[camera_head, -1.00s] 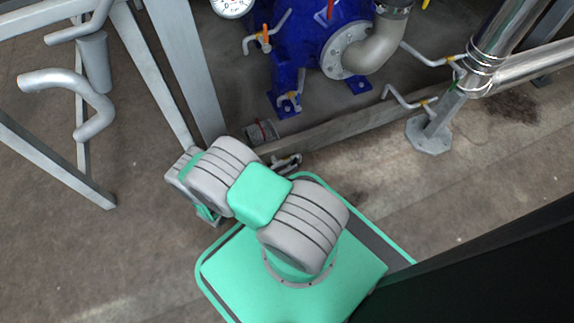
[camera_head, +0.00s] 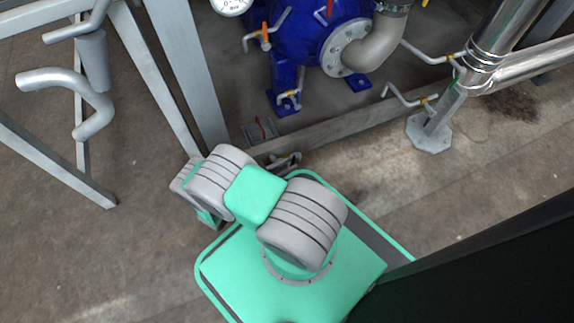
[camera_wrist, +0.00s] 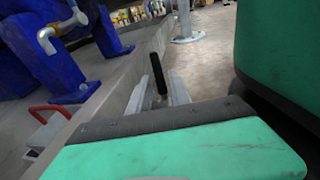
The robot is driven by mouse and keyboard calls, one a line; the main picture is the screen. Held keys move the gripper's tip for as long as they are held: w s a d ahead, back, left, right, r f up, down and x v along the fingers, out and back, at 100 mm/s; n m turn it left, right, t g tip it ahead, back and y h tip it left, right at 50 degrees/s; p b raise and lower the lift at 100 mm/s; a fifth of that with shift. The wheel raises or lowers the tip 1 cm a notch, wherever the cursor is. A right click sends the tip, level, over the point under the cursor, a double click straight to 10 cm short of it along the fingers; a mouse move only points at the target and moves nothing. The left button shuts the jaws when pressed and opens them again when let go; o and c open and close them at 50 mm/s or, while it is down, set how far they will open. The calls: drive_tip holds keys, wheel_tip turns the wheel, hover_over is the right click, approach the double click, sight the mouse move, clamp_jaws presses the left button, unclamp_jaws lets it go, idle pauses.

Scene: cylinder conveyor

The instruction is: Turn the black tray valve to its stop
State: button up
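My gripper (camera_wrist: 157,92) shows in the wrist view with its two grey fingers apart. An upright black bar (camera_wrist: 157,72), which looks like the black valve handle, stands between the fingers. I cannot tell whether either finger touches it. In the head view my gripper (camera_head: 285,161) is small, low beside the concrete curb, and partly hidden by my arm. The black handle cannot be made out there. A grey box with a red handle (camera_head: 260,130) lies just beyond the curb; its red handle (camera_wrist: 48,110) shows at the left of the wrist view.
The concrete curb (camera_head: 345,124) runs beside my gripper. A blue pump (camera_head: 300,45) with small valves stands behind it. A grey metal frame (camera_head: 190,80) rises close on the left. A steel pipe post (camera_head: 430,133) stands at the right. The floor to the right is clear.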

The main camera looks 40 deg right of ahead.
drive_tip(key=v, duration=0.8)
drive_tip(key=shift+w, duration=0.1)
drive_tip(key=shift+c, duration=0.4)
